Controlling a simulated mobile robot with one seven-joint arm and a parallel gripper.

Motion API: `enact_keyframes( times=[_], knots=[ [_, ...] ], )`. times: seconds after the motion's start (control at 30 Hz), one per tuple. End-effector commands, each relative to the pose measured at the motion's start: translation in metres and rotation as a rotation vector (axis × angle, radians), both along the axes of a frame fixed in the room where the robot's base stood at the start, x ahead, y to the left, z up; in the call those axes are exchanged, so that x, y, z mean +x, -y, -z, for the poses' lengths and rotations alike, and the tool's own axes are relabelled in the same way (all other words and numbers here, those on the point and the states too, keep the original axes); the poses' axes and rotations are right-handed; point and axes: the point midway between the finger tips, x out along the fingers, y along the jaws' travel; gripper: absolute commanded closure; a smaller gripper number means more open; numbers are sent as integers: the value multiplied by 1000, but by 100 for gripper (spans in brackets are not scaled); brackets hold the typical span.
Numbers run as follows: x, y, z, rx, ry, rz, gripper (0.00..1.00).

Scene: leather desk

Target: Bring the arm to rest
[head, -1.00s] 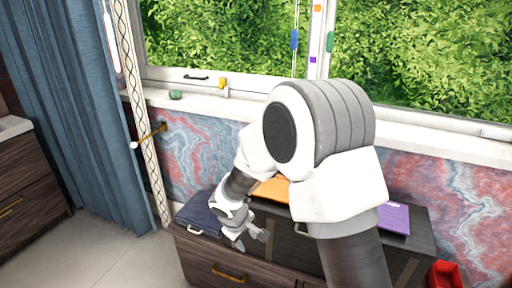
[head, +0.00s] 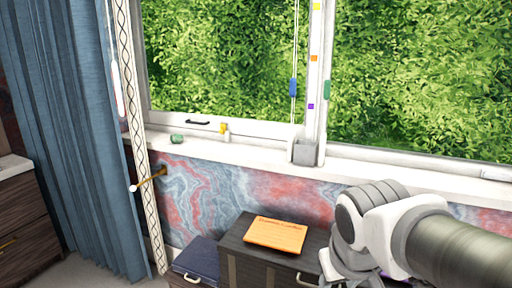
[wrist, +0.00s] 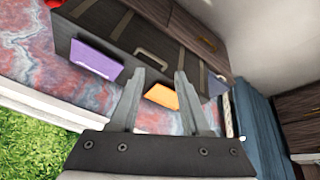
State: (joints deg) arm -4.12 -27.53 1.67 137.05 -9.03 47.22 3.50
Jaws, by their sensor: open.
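My gripper (wrist: 156,98) shows in the wrist view with its two fingers apart and nothing between them. In the head view my arm fills the lower right, and the gripper's fingers cannot be made out there. An orange book or folder (head: 275,235) lies flat on a dark case on the cabinet. It also shows in the wrist view (wrist: 162,96), beyond the fingers and apart from them. A purple book or folder (wrist: 96,59) lies on the dark case to the left in the wrist view. In the head view my arm hides nearly all of it.
A dark blue case (head: 198,262) stands at the cabinet's left end. The windowsill (head: 260,153) holds a green stone-like object (head: 177,138), a small yellow-topped item (head: 225,132) and a grey box (head: 303,151). A blue curtain (head: 75,140) hangs at left.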

Motion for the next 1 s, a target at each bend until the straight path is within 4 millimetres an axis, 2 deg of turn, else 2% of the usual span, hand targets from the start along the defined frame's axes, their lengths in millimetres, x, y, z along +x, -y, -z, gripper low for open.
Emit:
enact_keyframes(
  times=[0.1,0.3,0.4,0.57,0.9,1.0],
  knots=[
    [-26,4,-8,56,35,44,53],
    [-61,3,-13,142,81,91,53],
    [-61,3,-43,144,76,90,53],
    [-60,3,-78,142,75,88,53],
    [-60,3,-164,142,75,89,53],
    [-60,3,-183,142,75,89,53]
  ],
)
